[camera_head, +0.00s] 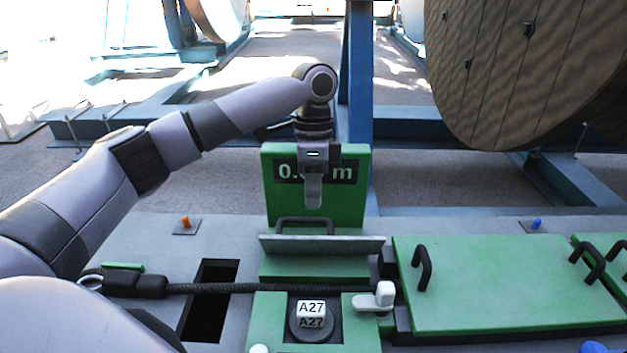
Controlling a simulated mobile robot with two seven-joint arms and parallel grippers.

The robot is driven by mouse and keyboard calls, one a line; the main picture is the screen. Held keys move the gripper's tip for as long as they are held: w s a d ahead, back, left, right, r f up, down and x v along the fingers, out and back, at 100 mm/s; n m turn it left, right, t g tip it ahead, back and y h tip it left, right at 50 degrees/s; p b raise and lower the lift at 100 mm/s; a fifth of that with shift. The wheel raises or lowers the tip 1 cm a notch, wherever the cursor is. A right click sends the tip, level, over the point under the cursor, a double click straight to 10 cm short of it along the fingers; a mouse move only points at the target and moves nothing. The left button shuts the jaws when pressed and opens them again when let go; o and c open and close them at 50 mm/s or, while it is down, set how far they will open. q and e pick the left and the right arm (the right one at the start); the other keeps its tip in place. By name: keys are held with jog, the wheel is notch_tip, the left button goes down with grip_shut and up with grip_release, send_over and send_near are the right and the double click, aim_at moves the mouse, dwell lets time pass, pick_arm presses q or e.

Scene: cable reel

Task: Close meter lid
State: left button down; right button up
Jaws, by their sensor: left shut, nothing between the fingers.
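The green meter (271,213) stands upright at centre, its black display (347,171) reading "0." and "m", with the middle hidden by my gripper. Below it, a grey-edged plate (350,246) with a black handle (305,221) sits over a green base (290,268). This appears to be the lid, but I cannot tell its angle exactly. My left gripper (313,201) points down in front of the display, above the handle. Its fingers are shut and empty. Whether it touches the meter is unclear. My right gripper is not in view.
A green cover (500,285) with black handles lies at right. A white lever (377,297) and an A27 block (311,309) are in front. A black corded tool (135,282) lies at left beside a dark slot (208,300). A blue post (358,100) and large reel (520,70) stand behind.

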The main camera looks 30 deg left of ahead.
aim_at(313, 219)
pick_arm(q)
jog(key=shift+x, duration=2.8)
jog(key=shift+w, duration=0.1)
